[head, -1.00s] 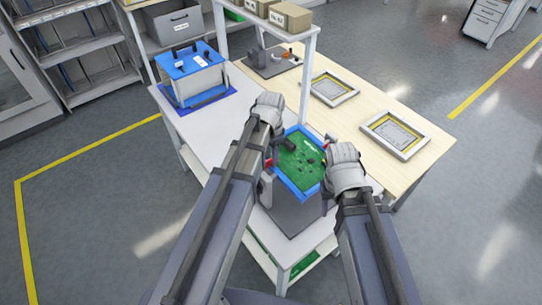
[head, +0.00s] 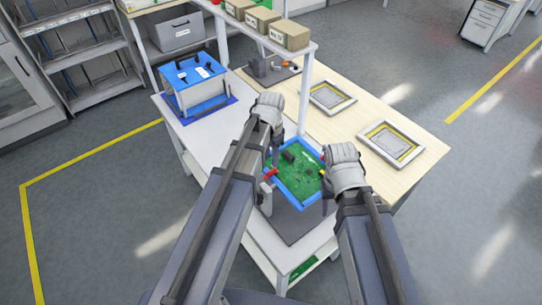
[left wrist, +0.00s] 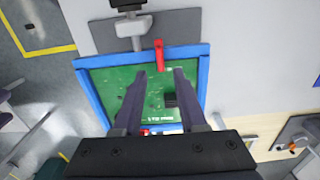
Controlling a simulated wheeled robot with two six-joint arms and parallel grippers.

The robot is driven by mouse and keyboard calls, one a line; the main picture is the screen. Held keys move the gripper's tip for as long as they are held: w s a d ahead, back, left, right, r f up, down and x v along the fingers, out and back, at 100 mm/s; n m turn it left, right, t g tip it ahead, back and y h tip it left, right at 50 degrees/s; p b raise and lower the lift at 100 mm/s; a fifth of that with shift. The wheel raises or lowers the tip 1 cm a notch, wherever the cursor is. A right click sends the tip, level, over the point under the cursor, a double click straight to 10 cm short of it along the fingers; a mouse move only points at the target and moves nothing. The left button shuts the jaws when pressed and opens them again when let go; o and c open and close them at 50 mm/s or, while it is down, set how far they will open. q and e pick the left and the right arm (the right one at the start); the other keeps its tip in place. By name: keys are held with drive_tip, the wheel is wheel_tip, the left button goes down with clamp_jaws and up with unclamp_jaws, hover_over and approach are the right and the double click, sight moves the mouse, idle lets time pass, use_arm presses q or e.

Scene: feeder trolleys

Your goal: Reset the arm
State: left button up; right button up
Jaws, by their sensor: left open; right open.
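A green circuit board (head: 292,183) with dark parts lies in a blue frame (head: 303,205) on the white bench. My left gripper (head: 272,155) is over the frame's left side in the head view. In the left wrist view its fingers (left wrist: 160,85) are apart with nothing between them, and the board (left wrist: 108,85) shows beyond them. A red clamp handle (left wrist: 159,57) reaches over the blue frame's edge. My right gripper (head: 328,190) is at the frame's right side; its fingers are partly hidden, and I see nothing held.
A blue-topped box (head: 193,72) stands on the bench further back. Two framed panels (head: 392,143) lie on the wooden table at right. A white shelf (head: 300,50) with cardboard boxes rises behind the grippers.

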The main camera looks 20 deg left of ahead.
use_arm(q)
drive_tip(key=shift+r+p, duration=0.35)
drive_tip(key=shift+r, duration=0.4)
use_arm(e)
drive_tip(key=shift+r, duration=0.7)
use_arm(q)
drive_tip(key=shift+f, duration=0.1)
